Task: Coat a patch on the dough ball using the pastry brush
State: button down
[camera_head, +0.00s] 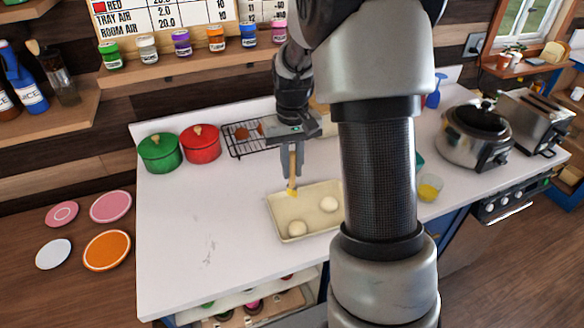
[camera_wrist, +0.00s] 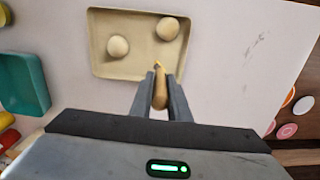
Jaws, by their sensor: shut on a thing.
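My gripper (camera_head: 292,163) is shut on the wooden handle of the pastry brush (camera_head: 292,183), with the yellow bristles pointing down. The gripper also shows in the wrist view (camera_wrist: 160,92), with the brush (camera_wrist: 159,90) between its fingers. The brush tip is at the edge of a beige tray (camera_head: 277,208) in the head view. Two pale dough balls are in the tray, one nearer the front (camera_head: 297,229) and one farther right (camera_head: 328,204). In the wrist view they show as one ball at the left (camera_wrist: 118,46) and one (camera_wrist: 168,28) close to the tip. I cannot tell whether the bristles touch anything.
A green pot (camera_head: 160,153), a red pot (camera_head: 200,144) and a wire rack (camera_head: 246,139) stand behind. The white counter (camera_head: 195,225) left of the tray is clear. My arm hides the middle.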

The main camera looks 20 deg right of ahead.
jog(key=shift+r+p, duration=1.1)
jog(key=shift+r, duration=0.4)
